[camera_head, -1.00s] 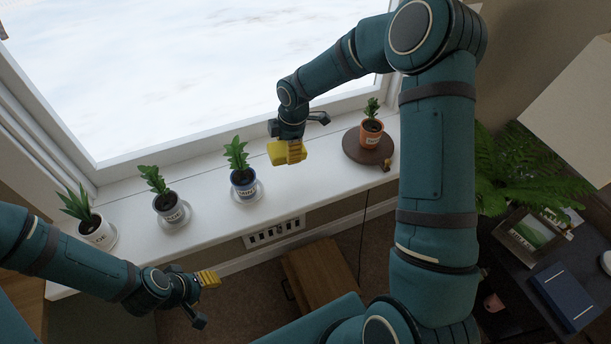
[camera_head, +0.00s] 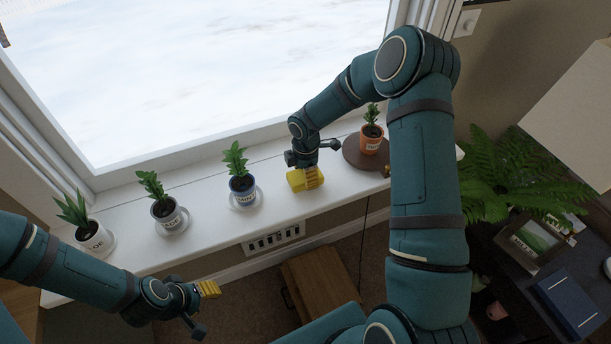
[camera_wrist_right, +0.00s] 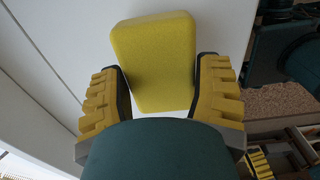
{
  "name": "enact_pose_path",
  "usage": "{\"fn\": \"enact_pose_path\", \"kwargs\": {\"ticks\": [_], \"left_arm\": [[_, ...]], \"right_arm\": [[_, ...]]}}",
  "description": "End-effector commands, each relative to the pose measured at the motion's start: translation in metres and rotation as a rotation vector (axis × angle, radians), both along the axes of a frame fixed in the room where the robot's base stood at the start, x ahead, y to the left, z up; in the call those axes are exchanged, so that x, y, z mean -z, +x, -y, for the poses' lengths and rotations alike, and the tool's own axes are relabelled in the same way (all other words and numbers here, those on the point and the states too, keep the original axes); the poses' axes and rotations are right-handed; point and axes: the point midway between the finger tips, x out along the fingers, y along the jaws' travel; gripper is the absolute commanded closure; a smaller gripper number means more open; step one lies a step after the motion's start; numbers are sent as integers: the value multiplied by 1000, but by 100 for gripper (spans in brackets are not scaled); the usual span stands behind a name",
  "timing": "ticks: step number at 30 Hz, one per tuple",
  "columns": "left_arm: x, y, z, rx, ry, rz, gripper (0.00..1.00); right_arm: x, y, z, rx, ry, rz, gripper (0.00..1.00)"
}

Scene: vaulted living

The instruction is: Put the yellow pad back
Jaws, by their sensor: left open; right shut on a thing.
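The yellow pad (camera_wrist_right: 153,60) is a rounded block between the two yellow ribbed fingers of my right gripper (camera_wrist_right: 160,85). In the head view the pad (camera_head: 295,180) is at or just above the white window sill (camera_head: 275,205), between the blue pot and the round brown board. My right gripper (camera_head: 312,175) is shut on it; I cannot tell whether the pad touches the sill. My left gripper (camera_head: 205,308) is open and empty, in front of the sill at the lower left.
Three potted plants stand on saucers along the sill: a left white pot (camera_head: 95,240), a grey-white pot (camera_head: 166,212) and a blue pot (camera_head: 243,188). An orange pot (camera_head: 371,140) stands on the brown board (camera_head: 352,155). A wooden stool (camera_head: 318,280) is below.

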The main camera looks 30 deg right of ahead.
Motion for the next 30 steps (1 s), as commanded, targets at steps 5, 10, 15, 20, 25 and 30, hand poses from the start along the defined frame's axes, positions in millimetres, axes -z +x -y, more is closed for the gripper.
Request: {"fn": "enact_pose_path", "kwargs": {"ticks": [5, 10, 15, 20, 25, 30], "left_arm": [[1, 0, 0, 0, 0, -1, 53], [1, 0, 0, 0, 0, -1, 53], [1, 0, 0, 0, 0, -1, 53], [1, 0, 0, 0, 0, -1, 53], [-2, 0, 0, 0, 0, 1, 53], [-6, 2, 0, -3, 0, 4, 53]], "right_arm": [[8, 0, 0, 0, 0, 0, 72], [8, 0, 0, 0, 0, 0, 3], [8, 0, 0, 0, 0, 0, 2], [7, 0, 0, 0, 0, 0, 2], [-9, 1, 0, 0, 0, 4, 2], [-43, 0, 1, 1, -1, 4, 2]]}}
